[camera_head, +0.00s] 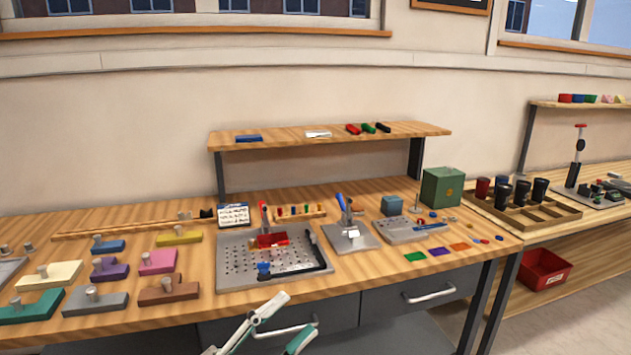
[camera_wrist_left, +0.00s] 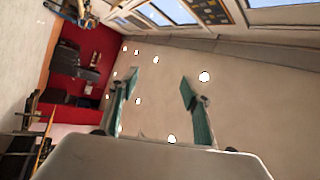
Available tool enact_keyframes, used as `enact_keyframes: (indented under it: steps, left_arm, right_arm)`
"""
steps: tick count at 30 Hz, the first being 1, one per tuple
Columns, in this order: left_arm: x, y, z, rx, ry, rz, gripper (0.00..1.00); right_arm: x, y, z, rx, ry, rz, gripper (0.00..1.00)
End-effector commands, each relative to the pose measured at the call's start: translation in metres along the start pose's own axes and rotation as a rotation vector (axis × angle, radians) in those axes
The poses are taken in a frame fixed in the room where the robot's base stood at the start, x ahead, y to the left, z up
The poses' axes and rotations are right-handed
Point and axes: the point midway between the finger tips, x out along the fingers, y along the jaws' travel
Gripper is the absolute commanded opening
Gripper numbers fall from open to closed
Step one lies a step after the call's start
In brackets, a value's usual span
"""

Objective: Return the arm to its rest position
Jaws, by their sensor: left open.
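My left gripper (camera_head: 297,316) is at the bottom edge of the head view, in front of the wooden workbench (camera_head: 345,283) and its drawers. Its two pale fingers with green pads are spread apart, with nothing between them. The left wrist view also shows the left gripper (camera_wrist_left: 160,84) open and empty, its fingers pointing at a plain beige surface with round white lights. The rest of my left arm is out of the head view. My right gripper is in neither view.
The bench holds a perforated metal plate (camera_head: 236,268), several coloured blocks with knobs, a green box (camera_head: 442,187) and a wooden tray (camera_head: 563,212) of cups. A raised shelf (camera_head: 290,137) stands behind. Drawer handles (camera_head: 430,296) stick out at the front. A red bin (camera_head: 545,268) is below right.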

Motion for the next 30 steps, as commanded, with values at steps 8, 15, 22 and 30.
enact_keyframes:
  steps: [8, 15, 22, 30]
  left_arm:
    - [-0.134, 0.101, 0.093, -0.480, -0.617, -0.013, 0.48]
    - [-0.276, 0.198, 0.095, -0.802, -1.059, 0.019, 0.48]
    - [-0.351, 0.244, 0.071, -0.953, -1.271, 0.042, 0.48]
    - [-0.361, 0.250, 0.067, -0.974, -1.299, 0.046, 0.48]
  right_arm:
    - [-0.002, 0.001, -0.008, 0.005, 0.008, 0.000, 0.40]
    - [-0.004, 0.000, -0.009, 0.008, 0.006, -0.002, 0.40]
    - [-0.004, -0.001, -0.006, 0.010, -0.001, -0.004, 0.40]
    - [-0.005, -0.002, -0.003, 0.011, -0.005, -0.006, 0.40]
